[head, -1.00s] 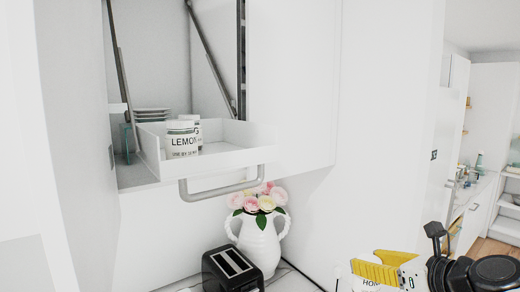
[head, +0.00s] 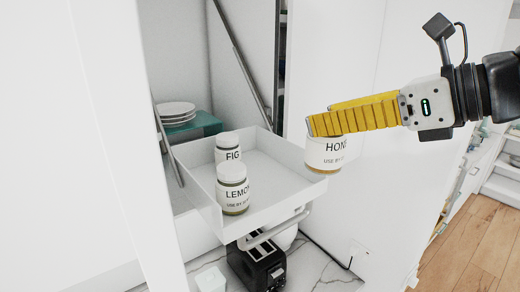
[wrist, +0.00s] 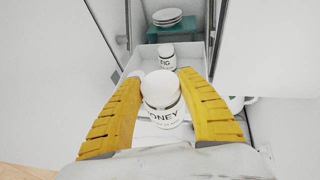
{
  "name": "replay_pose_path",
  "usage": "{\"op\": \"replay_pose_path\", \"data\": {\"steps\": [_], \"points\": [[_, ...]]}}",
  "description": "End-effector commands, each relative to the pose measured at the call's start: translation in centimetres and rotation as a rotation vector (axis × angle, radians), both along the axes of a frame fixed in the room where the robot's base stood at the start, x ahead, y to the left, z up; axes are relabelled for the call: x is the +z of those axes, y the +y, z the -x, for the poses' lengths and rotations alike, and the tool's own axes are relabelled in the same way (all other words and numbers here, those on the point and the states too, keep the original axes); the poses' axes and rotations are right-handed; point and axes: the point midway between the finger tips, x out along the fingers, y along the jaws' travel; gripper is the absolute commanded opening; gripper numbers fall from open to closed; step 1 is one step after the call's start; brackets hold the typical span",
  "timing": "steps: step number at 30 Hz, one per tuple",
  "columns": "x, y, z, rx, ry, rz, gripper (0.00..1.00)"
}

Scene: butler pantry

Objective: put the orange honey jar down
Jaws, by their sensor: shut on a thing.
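The honey jar (head: 326,158), with a white label reading "HON" and an orange-brown base, is held in my gripper (head: 318,128). My yellow fingers are shut around its upper part, and they hide its lid in the head view. The jar is upright, in the air at the right front corner of a white pull-out tray. In the wrist view the honey jar (wrist: 162,100) sits between both fingers (wrist: 160,92), with the tray beyond it.
The pull-out tray (head: 272,200) holds a fig jar (head: 228,147) and a lemon jar (head: 233,192) on its left side. Its right part is bare. Plates (head: 176,110) stand on a teal stand (head: 195,128) behind. A toaster (head: 258,265) stands below.

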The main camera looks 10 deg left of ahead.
Motion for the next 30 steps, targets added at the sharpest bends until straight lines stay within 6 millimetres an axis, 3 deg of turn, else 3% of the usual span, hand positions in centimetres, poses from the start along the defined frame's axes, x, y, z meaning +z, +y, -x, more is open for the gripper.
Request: {"op": "replay_pose_path", "data": {"steps": [5,18,25,30], "points": [[0.6,0.8,0.1,0.013,0.0,-0.001,0.05],[-5.1,8.6,-5.2,0.012,-0.001,0.001,0.05],[-6.6,9.8,-6.2,0.009,0.0,-0.001,0.05],[-9.1,9.8,-6.2,0.009,0.0,-0.001,0.05]]}}
